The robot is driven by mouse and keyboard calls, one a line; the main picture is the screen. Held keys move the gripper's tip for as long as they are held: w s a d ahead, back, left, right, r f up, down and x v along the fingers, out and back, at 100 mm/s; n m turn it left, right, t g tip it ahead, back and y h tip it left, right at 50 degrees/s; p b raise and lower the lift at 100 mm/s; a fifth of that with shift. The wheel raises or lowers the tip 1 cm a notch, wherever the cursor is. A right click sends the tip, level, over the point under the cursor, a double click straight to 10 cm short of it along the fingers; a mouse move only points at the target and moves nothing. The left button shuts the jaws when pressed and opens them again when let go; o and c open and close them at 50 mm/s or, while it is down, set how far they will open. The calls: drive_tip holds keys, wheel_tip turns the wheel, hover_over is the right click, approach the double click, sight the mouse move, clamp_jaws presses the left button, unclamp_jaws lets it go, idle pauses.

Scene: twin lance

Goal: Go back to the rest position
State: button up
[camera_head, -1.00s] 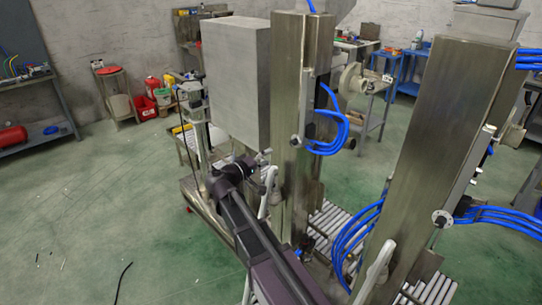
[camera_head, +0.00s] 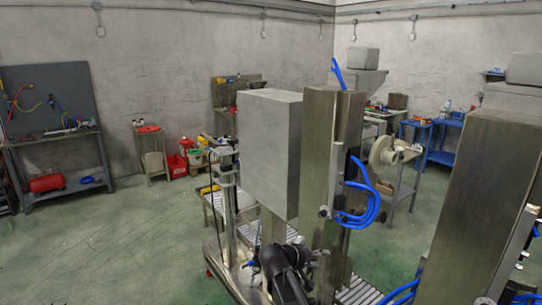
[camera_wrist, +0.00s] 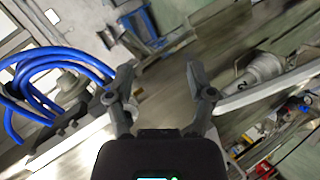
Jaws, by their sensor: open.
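My gripper (camera_wrist: 160,82) is open in the wrist view, its two dark fingers spread apart with nothing between them. Behind the fingers are a blurred metal surface, a bundle of blue hoses (camera_wrist: 50,85) at the left and a pale rounded metal part (camera_wrist: 258,68) at the right. In the head view my dark arm shows at the bottom centre, in front of the steel column (camera_head: 330,160). The fingertips cannot be made out clearly there.
A big grey box-shaped cabinet (camera_head: 268,150) stands beside the steel column. Blue hoses (camera_head: 360,205) loop out from that column. A second steel column (camera_head: 480,180) stands at the right. Rollers (camera_head: 358,292) lie low between them. Green floor (camera_head: 110,240) is open at the left.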

drive_tip(key=s+f+m+g+y, duration=0.1)
drive_tip(key=s+f+g+y, duration=0.2)
drive_tip(key=s+f+y, duration=0.2)
drive_tip(key=s+d+f+g+y, duration=0.1)
drive_tip(key=s+f+y, duration=0.4)
drive_tip(key=s, duration=0.6)
drive_tip(key=shift+s+d+f+m+g+y, duration=0.15)
drive_tip(key=shift+d+f+m+g+y, duration=0.2)
drive_tip(key=shift+g+y, duration=0.45)
drive_tip(key=shift+r, duration=0.1)
